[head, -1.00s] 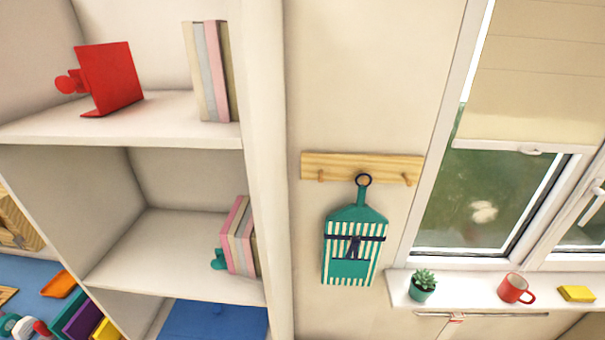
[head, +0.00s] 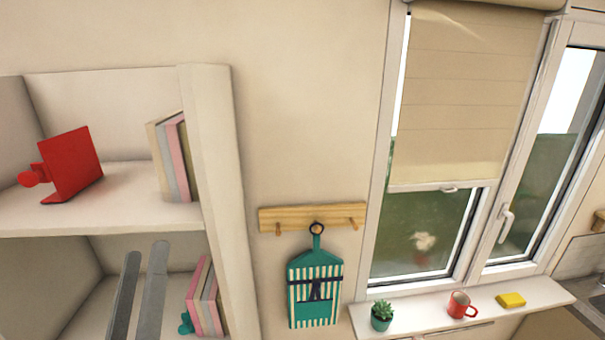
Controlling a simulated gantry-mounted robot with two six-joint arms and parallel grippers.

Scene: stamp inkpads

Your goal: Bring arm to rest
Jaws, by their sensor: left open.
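My left gripper (head: 140,297) shows at the lower left of the head view. Its two grey fingers point up, apart from each other, with nothing between them. They stand in front of the lower shelf compartment, left of the books there. My right gripper is not in view. No inkpads or stamps can be made out.
A white shelf unit (head: 215,200) fills the left side, with a red bookend (head: 75,165) and books (head: 172,158) above, and more books (head: 207,300) below. The windowsill (head: 415,323) holds a plant (head: 382,315), red mug (head: 460,304) and yellow sponge (head: 511,300).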

